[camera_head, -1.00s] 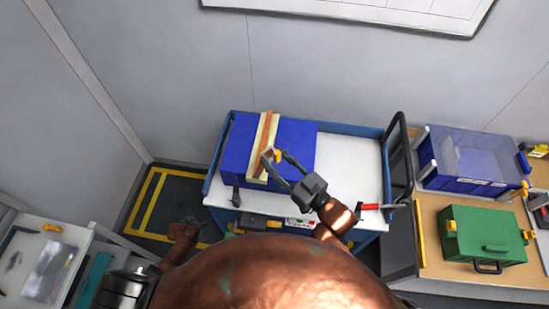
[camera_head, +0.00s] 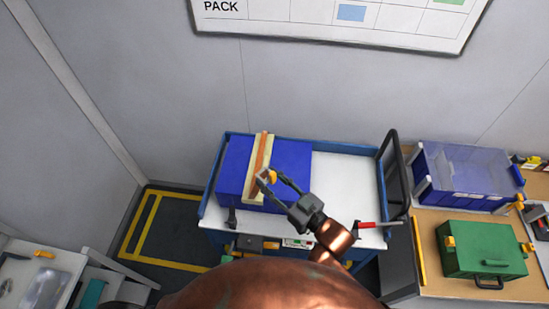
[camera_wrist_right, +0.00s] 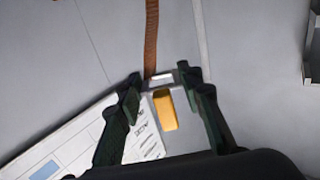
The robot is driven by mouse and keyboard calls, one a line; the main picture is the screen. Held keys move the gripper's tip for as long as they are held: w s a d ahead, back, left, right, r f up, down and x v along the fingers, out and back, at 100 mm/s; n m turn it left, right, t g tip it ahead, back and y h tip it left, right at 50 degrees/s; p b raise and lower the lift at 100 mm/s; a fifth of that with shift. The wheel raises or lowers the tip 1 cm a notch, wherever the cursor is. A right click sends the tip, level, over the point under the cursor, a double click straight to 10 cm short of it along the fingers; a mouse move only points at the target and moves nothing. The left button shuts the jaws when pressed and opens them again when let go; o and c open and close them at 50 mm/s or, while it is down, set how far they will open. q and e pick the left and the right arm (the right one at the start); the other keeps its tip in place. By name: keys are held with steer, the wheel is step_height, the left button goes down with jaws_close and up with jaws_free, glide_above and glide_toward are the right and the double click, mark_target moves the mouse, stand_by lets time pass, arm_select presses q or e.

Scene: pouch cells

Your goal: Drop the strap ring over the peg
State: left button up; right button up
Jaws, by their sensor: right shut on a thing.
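The brown-orange strap (camera_head: 264,150) runs over a cream strip (camera_head: 252,180) on top of the blue box (camera_head: 295,160). My right gripper (camera_head: 268,178) is at the strap's near end, by the front of the box. In the right wrist view my right gripper (camera_wrist_right: 162,82) is shut on a pale metal ring (camera_wrist_right: 161,79) with a yellow tab (camera_wrist_right: 165,110); the strap (camera_wrist_right: 151,40) runs away from it. A dark upright piece (camera_head: 232,217) stands at the cart's front edge, left of the gripper; it may be the peg. My left gripper is not visible.
The box sits on a white-topped cart with a blue rim (camera_head: 205,200); its right part is clear except for a red-handled tool (camera_head: 368,225). A bench at right holds a green case (camera_head: 484,250) and a clear-lidded blue bin (camera_head: 465,175).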

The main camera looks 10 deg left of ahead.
steer(key=shift+w+d+r+t, duration=0.15)
steer(key=shift+d+t, duration=0.15)
steer(key=shift+d, duration=0.1)
steer(key=s+d+f+m+t+h, duration=0.15)
steer(key=d+m+t+h, duration=0.75)
steer(key=d, duration=1.9)
steer(key=s+f+m+g+h, duration=0.1)
steer(key=s+f+g+h, duration=0.1)
steer(key=f+h, duration=0.3)
steer(key=shift+s+f+g, duration=0.25)
steer(key=shift+s+g, duration=0.05)
steer(key=shift+s, duration=0.55)
